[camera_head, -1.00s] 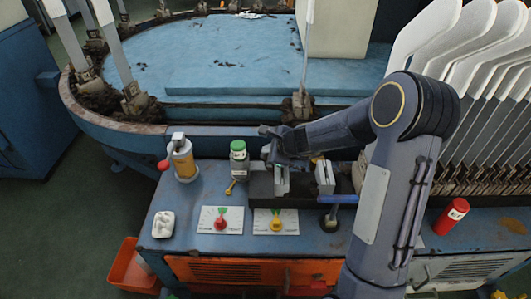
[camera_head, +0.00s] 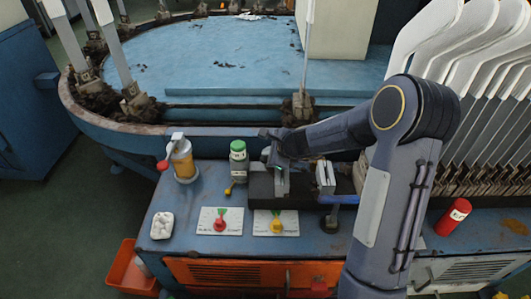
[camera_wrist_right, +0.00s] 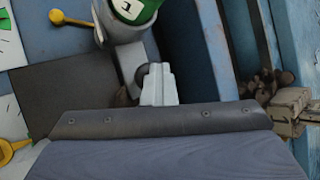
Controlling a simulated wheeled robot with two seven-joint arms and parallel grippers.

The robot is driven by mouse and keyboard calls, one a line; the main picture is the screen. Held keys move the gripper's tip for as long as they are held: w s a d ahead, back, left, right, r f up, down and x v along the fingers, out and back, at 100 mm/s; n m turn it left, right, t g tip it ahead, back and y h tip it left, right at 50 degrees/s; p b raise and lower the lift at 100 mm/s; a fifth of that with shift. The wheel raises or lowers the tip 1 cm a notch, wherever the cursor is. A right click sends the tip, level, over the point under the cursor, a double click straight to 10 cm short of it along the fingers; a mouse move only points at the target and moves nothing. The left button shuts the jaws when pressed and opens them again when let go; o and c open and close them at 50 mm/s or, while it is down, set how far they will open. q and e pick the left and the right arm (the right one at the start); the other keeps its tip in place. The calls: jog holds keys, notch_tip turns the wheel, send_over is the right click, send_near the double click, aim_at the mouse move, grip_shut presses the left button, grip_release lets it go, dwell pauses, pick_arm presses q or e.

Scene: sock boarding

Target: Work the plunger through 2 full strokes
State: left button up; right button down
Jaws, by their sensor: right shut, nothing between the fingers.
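No part is plainly a plunger. A grey canister with a green cap (camera_head: 238,155) stands on the blue bench, with a yellow knob (camera_head: 228,189) on a short stalk at its side. In the right wrist view the green cap (camera_wrist_right: 135,8) and yellow knob (camera_wrist_right: 57,17) show at the top. An amber bottle (camera_head: 182,162) with a red knob (camera_head: 163,165) stands further left. My right gripper (camera_head: 270,147) is right of the green-capped canister, above a dark block. Its fingers (camera_wrist_right: 158,85) are shut and empty. My left gripper is out of view.
The dark block (camera_head: 260,187) carries upright grey plates (camera_head: 325,178), with a blue handle (camera_head: 338,199) beside it. Cards with a red knob (camera_head: 220,222) and a yellow knob (camera_head: 275,225) lie in front.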

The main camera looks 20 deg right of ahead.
jog(key=shift+r+p, duration=1.55)
jog(key=shift+r, duration=0.1)
notch_tip(320, 180, up, 5)
jog(key=p, duration=0.4)
jog(key=shift+p, duration=0.4)
dwell(0.7)
